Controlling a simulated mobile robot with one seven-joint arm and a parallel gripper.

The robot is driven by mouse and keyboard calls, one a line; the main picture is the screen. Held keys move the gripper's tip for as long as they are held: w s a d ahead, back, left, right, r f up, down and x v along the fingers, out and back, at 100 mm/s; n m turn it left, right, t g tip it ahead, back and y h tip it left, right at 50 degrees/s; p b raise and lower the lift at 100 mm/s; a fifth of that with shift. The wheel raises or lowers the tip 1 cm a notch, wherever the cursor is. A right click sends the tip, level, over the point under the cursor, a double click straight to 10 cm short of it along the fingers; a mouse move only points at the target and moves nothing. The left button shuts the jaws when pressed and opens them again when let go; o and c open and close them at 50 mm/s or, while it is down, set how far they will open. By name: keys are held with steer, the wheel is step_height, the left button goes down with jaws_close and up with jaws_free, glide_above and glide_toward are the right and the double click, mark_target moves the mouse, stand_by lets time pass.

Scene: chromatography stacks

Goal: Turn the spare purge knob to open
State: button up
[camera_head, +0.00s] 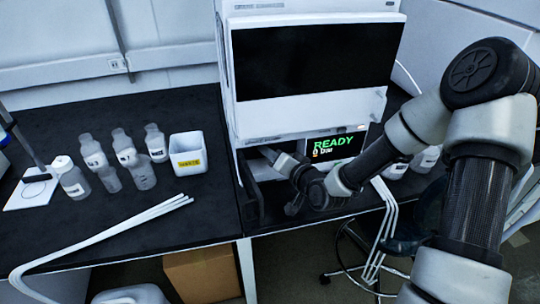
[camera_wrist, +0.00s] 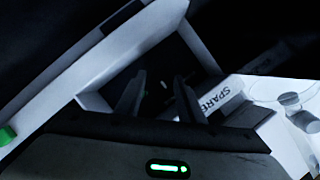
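A white label reading SPARE (camera_wrist: 215,98) lies just right of my fingers in the wrist view. My gripper (camera_wrist: 158,95) has its two dark fingers apart, with a dark gap holding only faint light specks between them. I cannot make out a knob in that gap. The fingers point into a dark recess with a pale frame. In the head view, my wrist reaches into the open lower bay of the white instrument stack (camera_head: 315,130), and my fingertips cannot be made out there. The stack's display (camera_head: 335,145) reads READY and 0 bar.
A grey round fitting (camera_wrist: 289,99) is at the right in the wrist view, and a green part (camera_wrist: 7,135) at the left. A white waste bin (camera_head: 187,160) and several bottles (camera_head: 125,150) stand on the black bench left of the stack. White tubes (camera_head: 110,232) cross its front.

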steer(key=shift+w+a+f, duration=0.1)
steer(key=shift+w+a, duration=0.15)
steer(key=shift+w, duration=0.15)
steer(key=shift+c, duration=0.3)
steer(key=c, duration=0.7)
